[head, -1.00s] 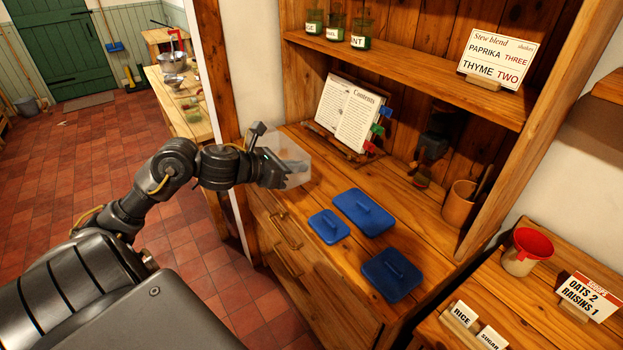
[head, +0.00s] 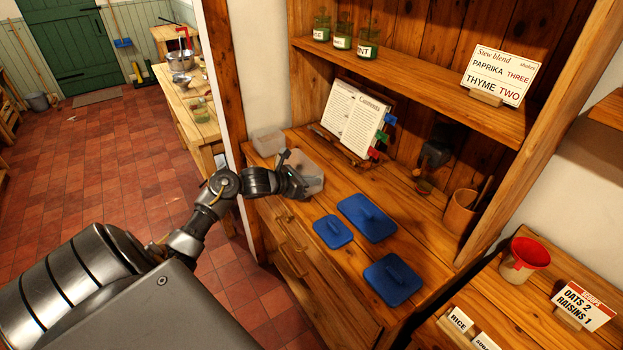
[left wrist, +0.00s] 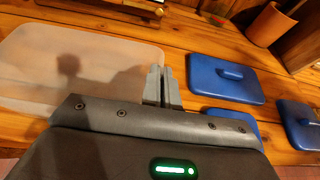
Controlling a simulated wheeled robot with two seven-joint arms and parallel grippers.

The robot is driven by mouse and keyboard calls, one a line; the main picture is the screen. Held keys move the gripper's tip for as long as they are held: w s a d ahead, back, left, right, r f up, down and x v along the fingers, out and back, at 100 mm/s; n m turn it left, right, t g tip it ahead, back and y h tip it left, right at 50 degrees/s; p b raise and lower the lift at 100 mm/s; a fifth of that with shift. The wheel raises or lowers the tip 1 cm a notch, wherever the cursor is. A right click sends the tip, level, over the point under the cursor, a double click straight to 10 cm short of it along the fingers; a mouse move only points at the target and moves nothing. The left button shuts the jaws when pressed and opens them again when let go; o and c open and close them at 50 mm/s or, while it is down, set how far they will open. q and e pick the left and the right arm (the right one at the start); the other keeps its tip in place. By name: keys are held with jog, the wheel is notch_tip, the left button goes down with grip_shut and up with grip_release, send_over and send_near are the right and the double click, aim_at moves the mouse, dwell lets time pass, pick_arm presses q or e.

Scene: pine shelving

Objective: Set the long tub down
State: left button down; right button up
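A clear, frosted tub (head: 312,172), which I take to be the long tub, is at the left part of the wooden counter, open side up. My left gripper (head: 297,181) is at its near side. In the left wrist view the tub (left wrist: 70,65) lies left of the fingers (left wrist: 162,86), which are close together at its right edge and look shut on its wall. I cannot tell whether its base touches the counter. A second clear tub (head: 268,142) stands behind it at the counter's left end. My right gripper is not in view.
Blue lids (head: 367,217) (head: 333,231) (head: 393,279) lie on the counter to the right. A cookbook (head: 352,122) stands behind on a stand. A wooden post (head: 225,90) borders the counter's left end. Bare counter lies between the tub and the lids.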

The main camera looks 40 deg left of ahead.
pick_arm(q)
jog(key=shift+f, duration=0.3)
jog(key=shift+f+b, duration=0.2)
jog(key=shift+b, duration=0.15)
jog(key=c, duration=1.7)
grip_release()
